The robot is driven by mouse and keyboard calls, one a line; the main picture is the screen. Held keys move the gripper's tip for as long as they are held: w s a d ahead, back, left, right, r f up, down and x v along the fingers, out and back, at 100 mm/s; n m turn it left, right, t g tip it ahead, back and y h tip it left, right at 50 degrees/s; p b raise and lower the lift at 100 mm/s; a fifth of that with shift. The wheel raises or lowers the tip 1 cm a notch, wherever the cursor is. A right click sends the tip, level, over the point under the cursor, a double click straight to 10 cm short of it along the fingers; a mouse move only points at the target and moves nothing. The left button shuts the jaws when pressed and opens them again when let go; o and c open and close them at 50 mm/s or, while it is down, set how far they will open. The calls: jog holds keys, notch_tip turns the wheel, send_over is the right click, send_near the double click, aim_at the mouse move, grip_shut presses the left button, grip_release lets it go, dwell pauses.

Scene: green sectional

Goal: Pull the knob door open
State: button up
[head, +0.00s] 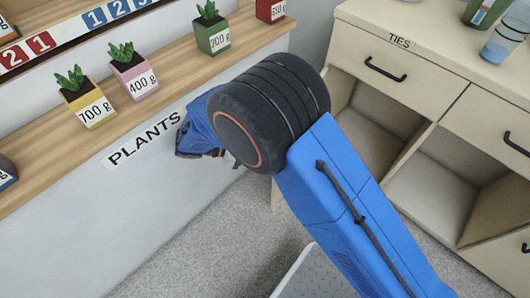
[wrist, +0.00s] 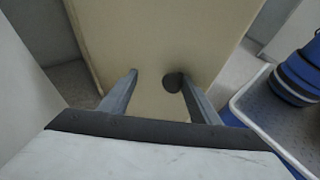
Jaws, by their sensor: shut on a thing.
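The knob door (wrist: 150,35) is a plain beige panel that fills the upper middle of the wrist view. Its dark round knob (wrist: 173,82) sits between my gripper's two fingers, close against the right one. My gripper (wrist: 158,78) is shut on the knob; a gap shows beside the left finger in this view. Grey floor shows on both sides of the panel. In the head view my blue arm hides the gripper, the knob and nearly all of the door.
A beige cabinet (head: 415,40) labelled TIES, with handled drawers and open compartments, stands at the right. A wooden shelf (head: 60,135) with several potted plants runs along the left wall above a PLANTS label. Grey carpet (head: 225,230) lies clear between them.

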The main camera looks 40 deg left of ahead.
notch_tip(320, 180, up, 9)
jog(key=shift+r, duration=0.2)
dwell(0.3)
